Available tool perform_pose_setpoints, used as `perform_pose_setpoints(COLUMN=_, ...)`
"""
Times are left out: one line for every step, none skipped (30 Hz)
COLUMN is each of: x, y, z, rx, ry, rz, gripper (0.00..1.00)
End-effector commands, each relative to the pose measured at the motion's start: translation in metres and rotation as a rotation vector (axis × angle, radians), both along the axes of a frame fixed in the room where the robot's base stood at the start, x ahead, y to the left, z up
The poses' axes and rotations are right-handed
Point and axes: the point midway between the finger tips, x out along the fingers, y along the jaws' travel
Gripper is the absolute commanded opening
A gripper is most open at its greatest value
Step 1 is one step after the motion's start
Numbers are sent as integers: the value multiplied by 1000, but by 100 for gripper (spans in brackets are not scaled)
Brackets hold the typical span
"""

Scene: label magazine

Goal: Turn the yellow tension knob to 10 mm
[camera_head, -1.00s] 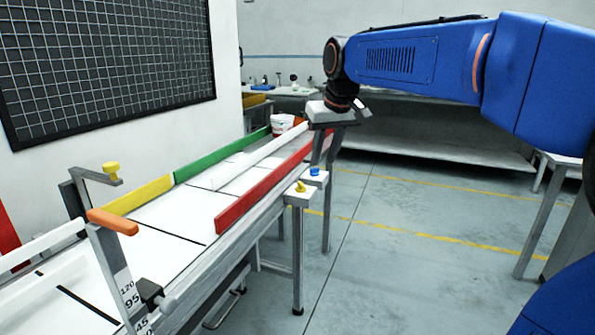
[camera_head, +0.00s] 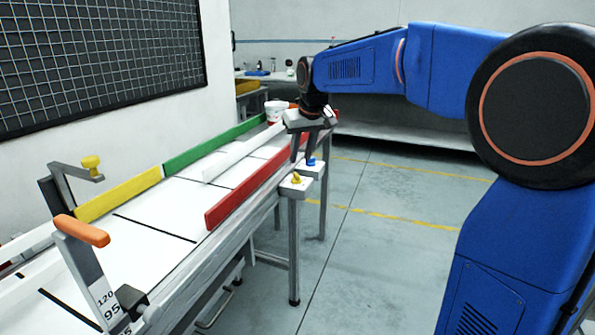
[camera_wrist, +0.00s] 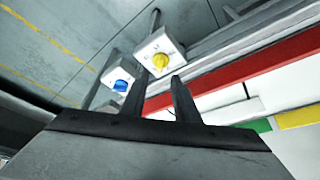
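A yellow knob (camera_head: 296,179) sits on a small white box (camera_head: 297,188) on a post beside the conveyor. In the wrist view this yellow knob (camera_wrist: 160,61) has small dark marks around it, too small to read. A blue knob (camera_head: 311,162) sits on a similar box just behind; it also shows in the wrist view (camera_wrist: 119,86). My gripper (camera_head: 303,154) hangs above and slightly behind the boxes, fingers pointing down. In the wrist view its fingers (camera_wrist: 159,92) are apart with nothing between them, and the yellow knob lies beyond their tips.
A red rail (camera_head: 260,185) runs along the conveyor's near side, close to the knobs. Green (camera_head: 215,145) and yellow (camera_head: 118,195) rails line the far side. The floor right of the posts is clear.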

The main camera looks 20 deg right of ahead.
Motion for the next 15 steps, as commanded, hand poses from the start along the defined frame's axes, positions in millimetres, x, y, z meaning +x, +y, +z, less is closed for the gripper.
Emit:
perform_pose_setpoints(x=3, y=1, z=-10, rx=-1, ry=4, rz=0, gripper=28)
perform_pose_setpoints(x=5, y=1, z=-15, rx=-1, ry=4, rz=0, gripper=28)
perform_pose_setpoints(x=8, y=1, z=-21, rx=-1, ry=4, rz=0, gripper=28)
perform_pose_setpoints(x=10, y=2, z=-26, rx=0, ry=3, rz=0, gripper=28)
perform_pose_setpoints(x=12, y=2, z=-30, rx=0, ry=3, rz=0, gripper=28)
perform_pose_setpoints(x=14, y=2, z=-37, rx=-1, ry=4, rz=0, gripper=28)
perform_pose_setpoints(x=16, y=2, z=-41, rx=0, ry=3, rz=0, gripper=28)
perform_pose_setpoints(x=18, y=3, z=-45, rx=0, ry=3, rz=0, gripper=28)
perform_pose_setpoints(x=20, y=3, z=-50, rx=0, ry=3, rz=0, gripper=28)
perform_pose_setpoints(x=21, y=3, z=-53, rx=0, ry=3, rz=0, gripper=28)
perform_pose_setpoints(x=23, y=3, z=-56, rx=0, ry=2, rz=0, gripper=28)
perform_pose_setpoints(x=24, y=4, z=-60, rx=0, ry=1, rz=0, gripper=28)
perform_pose_setpoints(x=25, y=4, z=-62, rx=0, ry=2, rz=0, gripper=28)
perform_pose_setpoints(x=26, y=4, z=-65, rx=0, ry=2, rz=0, gripper=28)
perform_pose_setpoints(x=27, y=4, z=-67, rx=0, ry=2, rz=0, gripper=28)
